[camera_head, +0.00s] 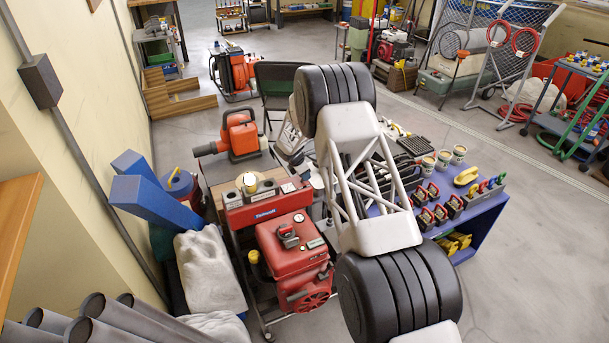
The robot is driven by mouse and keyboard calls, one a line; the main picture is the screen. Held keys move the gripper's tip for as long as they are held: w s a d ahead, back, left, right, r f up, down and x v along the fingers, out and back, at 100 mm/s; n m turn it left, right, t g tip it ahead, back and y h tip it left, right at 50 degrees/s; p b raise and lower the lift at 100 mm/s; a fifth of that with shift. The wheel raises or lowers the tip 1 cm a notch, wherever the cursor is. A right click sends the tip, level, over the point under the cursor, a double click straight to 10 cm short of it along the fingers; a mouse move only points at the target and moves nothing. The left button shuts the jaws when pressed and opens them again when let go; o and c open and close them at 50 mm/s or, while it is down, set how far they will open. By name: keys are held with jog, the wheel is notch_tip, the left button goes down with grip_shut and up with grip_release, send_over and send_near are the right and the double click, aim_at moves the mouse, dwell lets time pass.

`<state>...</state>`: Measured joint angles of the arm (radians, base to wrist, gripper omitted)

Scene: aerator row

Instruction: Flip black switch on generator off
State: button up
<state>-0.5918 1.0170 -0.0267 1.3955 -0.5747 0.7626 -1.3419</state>
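A red machine (289,262), which looks like the generator, stands on a wheeled cart left of my arm. My arm's white lattice link and black joints cross the middle of the view, right of the machine.
An orange blower (241,134) stands behind the red panel box. Blue beams (155,193), pale sacks (209,269) and grey pipes (105,322) crowd the left. A blue bench (478,225) with several red-and-black parts is right of my arm.

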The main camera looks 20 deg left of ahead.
grip_shut()
jog(key=shift+s, duration=0.1)
jog(key=shift+s+a+t+h, duration=0.2)
jog(key=shift+a+t+h, duration=0.05)
jog(key=shift+t+h, duration=0.25)
jog(key=shift+s+a+t+h, duration=0.2)
jog(key=shift+t+h, duration=0.3)
jog(key=shift+s+a+t+h, duration=0.2)
jog(key=shift+t+h, duration=0.3)
jog(key=shift+s+a+t+h, duration=0.15)
jog(key=shift+t+h, duration=0.35)
jog(key=o, duration=0.7)
grip_release()
jog(key=shift+r, duration=0.1)
jog(key=shift+a+r, duration=0.1)
